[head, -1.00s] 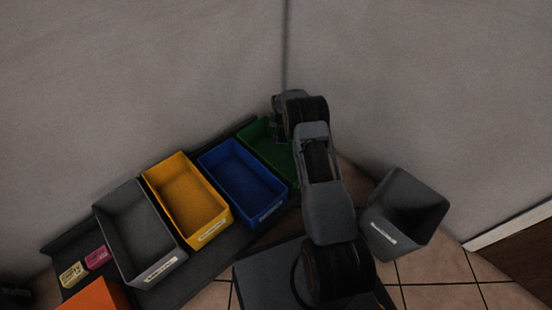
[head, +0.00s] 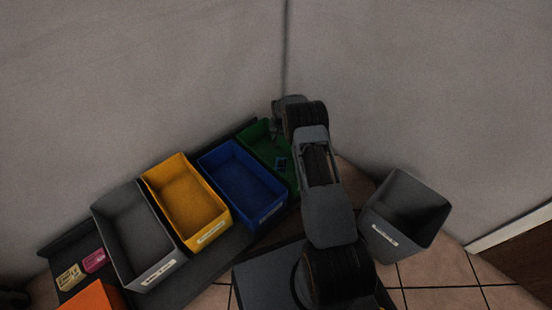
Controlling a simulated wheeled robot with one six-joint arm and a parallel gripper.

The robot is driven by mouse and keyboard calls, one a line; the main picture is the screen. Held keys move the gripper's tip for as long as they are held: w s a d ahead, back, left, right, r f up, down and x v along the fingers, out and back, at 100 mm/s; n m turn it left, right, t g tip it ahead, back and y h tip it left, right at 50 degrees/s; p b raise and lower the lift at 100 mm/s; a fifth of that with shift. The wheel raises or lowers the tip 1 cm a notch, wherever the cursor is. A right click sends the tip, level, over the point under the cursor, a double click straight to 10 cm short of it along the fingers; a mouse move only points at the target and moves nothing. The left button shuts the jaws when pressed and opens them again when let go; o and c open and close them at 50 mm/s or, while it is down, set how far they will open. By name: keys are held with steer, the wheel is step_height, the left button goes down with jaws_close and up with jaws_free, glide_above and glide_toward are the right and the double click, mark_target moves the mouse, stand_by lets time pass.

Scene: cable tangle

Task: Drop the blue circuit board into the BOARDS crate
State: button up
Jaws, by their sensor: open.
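My gripper (head: 277,131) is above the green crate's far part, open and small in view, partly merged with the dark wrist. My arm hides the right side of the green crate and its front label. I cannot read which crate is marked BOARDS.
A blue crate (head: 240,182), a yellow crate (head: 187,200) and a grey crate (head: 135,235) stand in a row on the dark bench (head: 205,275). Pink (head: 93,260) and cream (head: 69,277) small boxes lie left. A grey bin (head: 405,212) stands right on the floor.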

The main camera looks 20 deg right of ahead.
step_height(320, 180, up, 14)
steer(key=s+a+p, duration=0.1)
steer(key=p, duration=0.4)
steer(key=shift+s+f, duration=0.15)
steer(key=shift+s, duration=0.25)
